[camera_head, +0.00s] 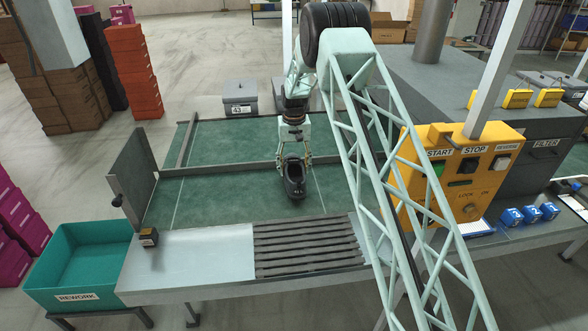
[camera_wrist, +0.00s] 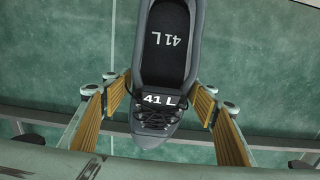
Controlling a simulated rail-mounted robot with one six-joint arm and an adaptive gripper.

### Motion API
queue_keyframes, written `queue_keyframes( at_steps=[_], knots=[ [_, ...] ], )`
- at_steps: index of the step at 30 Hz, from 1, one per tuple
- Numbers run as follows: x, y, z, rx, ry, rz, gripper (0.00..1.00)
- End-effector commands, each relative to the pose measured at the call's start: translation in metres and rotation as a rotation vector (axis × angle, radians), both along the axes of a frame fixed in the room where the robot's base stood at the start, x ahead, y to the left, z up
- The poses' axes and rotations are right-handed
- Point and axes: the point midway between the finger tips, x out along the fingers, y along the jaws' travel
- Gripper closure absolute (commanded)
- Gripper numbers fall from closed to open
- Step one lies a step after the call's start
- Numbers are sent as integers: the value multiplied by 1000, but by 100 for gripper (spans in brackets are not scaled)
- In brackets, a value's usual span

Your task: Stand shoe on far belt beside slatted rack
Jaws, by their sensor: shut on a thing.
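A dark grey shoe (camera_head: 293,180) marked 41 L is over the near green belt, just in front of the divider rail. My gripper (camera_head: 294,160) is shut on it from above. In the wrist view the shoe (camera_wrist: 168,60) shows its open top and laces, toe toward the bottom, with the wood-coloured finger pads at both sides of the toe part. I cannot tell whether its sole touches the belt. The far belt (camera_head: 230,140) lies beyond the rail and is bare where it shows. The slatted rack (camera_head: 305,245) is at the front, with nothing on it.
The divider rail (camera_head: 220,168) runs between the two belts. A grey upright panel (camera_head: 133,175) stands at the left end. A teal REWORK bin (camera_head: 85,262) is at front left. A yellow START/STOP control box (camera_head: 462,175) stands at right. A grey box marked 43 (camera_head: 239,98) is behind the belts.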

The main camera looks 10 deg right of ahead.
Motion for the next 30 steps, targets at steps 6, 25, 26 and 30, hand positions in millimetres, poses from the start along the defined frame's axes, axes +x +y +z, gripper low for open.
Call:
queue_keyframes(
  at_steps=[6,25,26,30],
  knots=[
    [0,0,-4,0,-1,0,63],
    [0,0,-4,0,0,0,33],
    [0,0,-3,0,0,0,33],
    [0,0,3,0,0,0,33]
  ],
)
